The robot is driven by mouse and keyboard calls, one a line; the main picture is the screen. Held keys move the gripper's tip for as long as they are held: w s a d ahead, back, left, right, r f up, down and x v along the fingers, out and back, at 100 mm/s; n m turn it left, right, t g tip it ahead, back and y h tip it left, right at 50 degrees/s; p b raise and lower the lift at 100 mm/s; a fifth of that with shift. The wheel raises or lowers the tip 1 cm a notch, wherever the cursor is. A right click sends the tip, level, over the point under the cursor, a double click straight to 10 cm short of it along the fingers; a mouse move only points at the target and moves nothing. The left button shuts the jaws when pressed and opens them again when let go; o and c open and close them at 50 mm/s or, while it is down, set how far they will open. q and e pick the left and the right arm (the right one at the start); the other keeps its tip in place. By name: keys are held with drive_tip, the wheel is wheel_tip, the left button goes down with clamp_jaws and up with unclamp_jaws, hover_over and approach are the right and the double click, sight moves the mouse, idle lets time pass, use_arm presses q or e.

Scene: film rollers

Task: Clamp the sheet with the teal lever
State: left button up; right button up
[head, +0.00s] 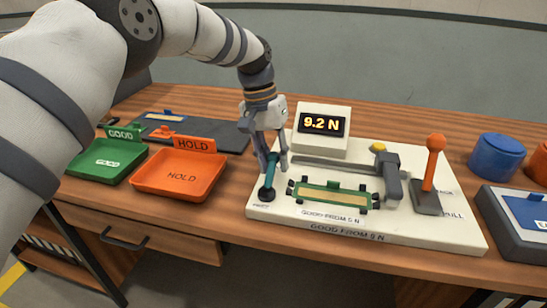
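The teal lever (270,172) stands at the left end of the white test fixture (400,235), above a dark round base. My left gripper (274,162) is pointed down at the lever's upper part, with its fingers around or beside it. I cannot tell whether the fingers press on the lever. A sheet with a tan middle and green edges (331,196) lies flat on the fixture between dark end clamps. The display (322,124) at the back of the fixture reads 9.2 N. My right gripper is not in view.
An orange lever (433,165) stands on the fixture's right side. A green GOOD tray (108,160) and an orange HOLD tray (180,176) sit at the left. A blue round container (495,156) and a dark tray with a blue item (526,211) are at the right.

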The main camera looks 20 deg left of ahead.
use_arm(q)
drive_tip(key=shift+o, duration=1)
wheel_tip(320, 180, up, 12)
drive_tip(key=a, duration=0.2)
drive_tip(key=shift+a, duration=0.15)
drive_tip(key=shift+f, duration=0.1)
